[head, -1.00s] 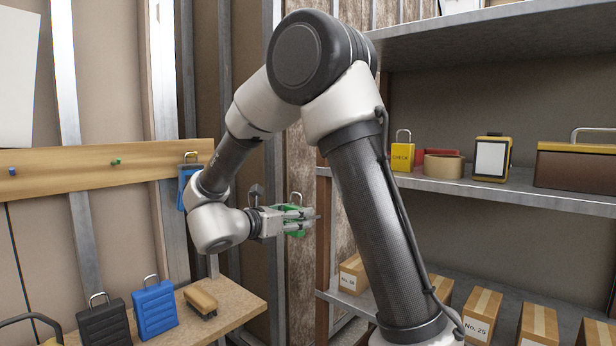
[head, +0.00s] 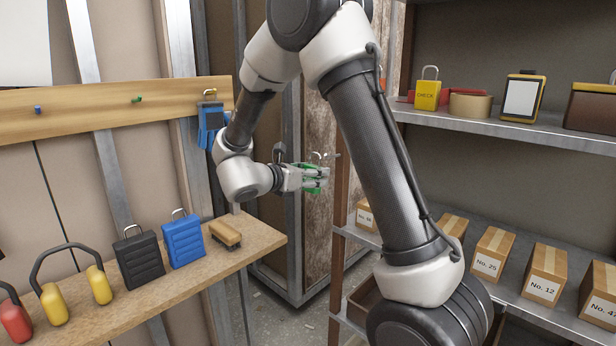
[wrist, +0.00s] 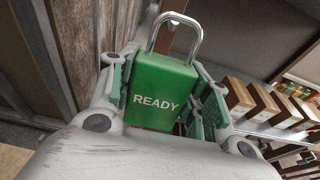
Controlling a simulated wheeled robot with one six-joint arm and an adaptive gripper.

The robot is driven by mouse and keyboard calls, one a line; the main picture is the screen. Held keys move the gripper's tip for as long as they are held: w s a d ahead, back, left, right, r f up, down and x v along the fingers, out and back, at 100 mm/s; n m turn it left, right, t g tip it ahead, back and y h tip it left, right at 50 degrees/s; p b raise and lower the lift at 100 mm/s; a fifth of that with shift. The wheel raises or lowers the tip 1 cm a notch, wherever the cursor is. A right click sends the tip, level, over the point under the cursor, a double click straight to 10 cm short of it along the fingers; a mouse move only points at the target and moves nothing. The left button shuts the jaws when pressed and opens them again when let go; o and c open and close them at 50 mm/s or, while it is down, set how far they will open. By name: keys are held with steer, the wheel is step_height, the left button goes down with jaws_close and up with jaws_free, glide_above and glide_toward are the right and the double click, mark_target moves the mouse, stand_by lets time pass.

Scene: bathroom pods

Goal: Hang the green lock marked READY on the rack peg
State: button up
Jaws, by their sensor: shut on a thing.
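The green lock (wrist: 160,85) marked READY is between the fingers of my gripper (wrist: 165,95) in the wrist view, with its silver shackle (wrist: 177,30) pointing up and away. In the head view my gripper (head: 312,178) is shut on the green lock, whose body is mostly hidden by the fingers. The wooden rack board (head: 75,110) is on the wall at left. The green peg is bare. My gripper is to the right of the board, apart from it.
A bench (head: 150,290) below the board holds a black lock (head: 140,260), a blue lock (head: 183,240), a brush (head: 226,233) and yellow-ended earmuffs (head: 100,284). Shelves at right hold a yellow CHECK lock (head: 427,95) and several boxes (head: 490,254).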

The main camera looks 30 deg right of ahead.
steer(key=shift+x, duration=3.65)
steer(key=shift+r, duration=0.1)
steer(key=o, duration=1.1)
